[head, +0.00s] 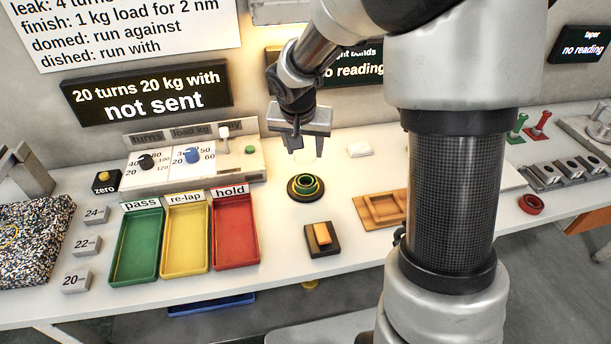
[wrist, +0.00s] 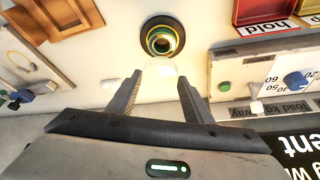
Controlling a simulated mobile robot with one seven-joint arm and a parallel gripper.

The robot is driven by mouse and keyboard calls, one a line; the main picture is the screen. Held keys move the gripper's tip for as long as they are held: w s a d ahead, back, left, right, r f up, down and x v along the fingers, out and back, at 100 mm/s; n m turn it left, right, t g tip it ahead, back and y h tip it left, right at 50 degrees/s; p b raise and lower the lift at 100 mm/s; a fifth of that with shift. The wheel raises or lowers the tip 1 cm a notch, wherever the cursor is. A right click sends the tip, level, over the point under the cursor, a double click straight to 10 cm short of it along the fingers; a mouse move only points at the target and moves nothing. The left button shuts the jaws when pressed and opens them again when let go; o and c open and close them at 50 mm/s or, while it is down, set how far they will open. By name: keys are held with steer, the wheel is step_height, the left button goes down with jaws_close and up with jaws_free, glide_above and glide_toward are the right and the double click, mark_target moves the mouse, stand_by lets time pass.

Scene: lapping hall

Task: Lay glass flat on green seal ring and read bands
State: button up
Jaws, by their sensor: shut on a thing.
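The green seal ring (head: 307,185) sits on a round dark stand in the middle of the bench. It also shows in the wrist view (wrist: 162,40), just beyond my fingertips, with a yellowish rim around it. My gripper (head: 305,148) is above and slightly behind the ring. It is shut on a clear, pale glass flat (wrist: 167,72), which shows between the fingers (wrist: 165,85) in the wrist view. The flat is faint in the head view. It is apart from the ring there. The light bands display (head: 357,70), partly hidden by my arm, says "no reading".
Green, yellow and red trays (head: 237,232) stand to the left, below a control box (head: 190,160) with knobs. A dark block with an orange top (head: 321,238) and a wooden tray (head: 381,208) are near the ring. A white block (head: 360,148) lies behind. Another display (head: 581,49) says "taper no reading".

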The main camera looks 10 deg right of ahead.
step_height(320, 180, down, 7)
steer(key=shift+f+b, duration=0.2)
steer(key=shift+b, duration=0.65)
steer(key=shift+f, duration=0.2)
steer(key=o, duration=1.1)
steer(key=shift+r, duration=0.1)
